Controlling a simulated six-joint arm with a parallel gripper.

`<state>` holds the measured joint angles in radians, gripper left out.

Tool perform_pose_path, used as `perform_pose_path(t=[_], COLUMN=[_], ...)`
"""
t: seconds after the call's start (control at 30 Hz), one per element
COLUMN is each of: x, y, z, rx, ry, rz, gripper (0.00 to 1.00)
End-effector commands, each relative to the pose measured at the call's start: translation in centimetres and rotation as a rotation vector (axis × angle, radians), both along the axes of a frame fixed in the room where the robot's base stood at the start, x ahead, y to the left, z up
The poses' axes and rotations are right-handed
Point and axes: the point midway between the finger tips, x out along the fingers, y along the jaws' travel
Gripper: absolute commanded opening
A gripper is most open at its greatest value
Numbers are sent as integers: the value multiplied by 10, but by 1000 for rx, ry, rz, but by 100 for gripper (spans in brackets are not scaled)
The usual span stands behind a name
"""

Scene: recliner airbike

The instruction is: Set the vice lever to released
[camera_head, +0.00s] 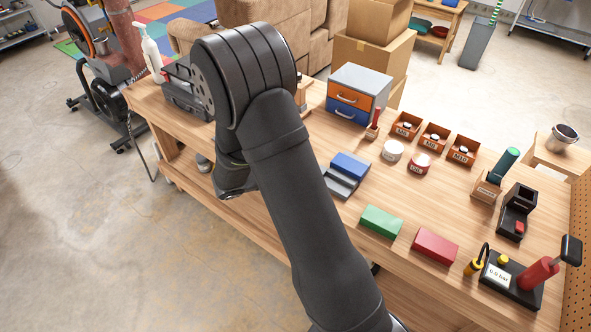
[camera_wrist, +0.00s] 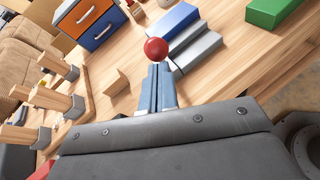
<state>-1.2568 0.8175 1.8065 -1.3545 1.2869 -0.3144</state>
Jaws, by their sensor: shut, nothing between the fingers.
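In the wrist view my gripper (camera_wrist: 157,88) is shut and empty, its two narrow blue-grey fingers side by side. A red ball knob (camera_wrist: 156,50) shows right at the fingertips. It looks like the end of the vice lever, but its shaft is not clear to see. I cannot tell whether the fingers touch the knob. In the head view my arm covers the knob, and my fingers are hidden.
Green (camera_head: 381,221) and red (camera_head: 434,246) blocks lie along the bench's front edge. A drawer cabinet (camera_head: 357,92) stands behind. Wooden posts (camera_wrist: 40,97) stand left in the wrist view.

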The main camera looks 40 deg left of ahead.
Motion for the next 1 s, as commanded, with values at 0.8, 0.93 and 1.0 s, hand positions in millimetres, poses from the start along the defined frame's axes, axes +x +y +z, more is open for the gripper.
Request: perform_pose_path(t=[0.8,0.93,1.0], x=[68,83,91], y=[0,0,0], z=[43,45,46], rx=[11,9,8], ry=[596,720,784], rz=[-7,-6,-6], gripper=[0,0,0])
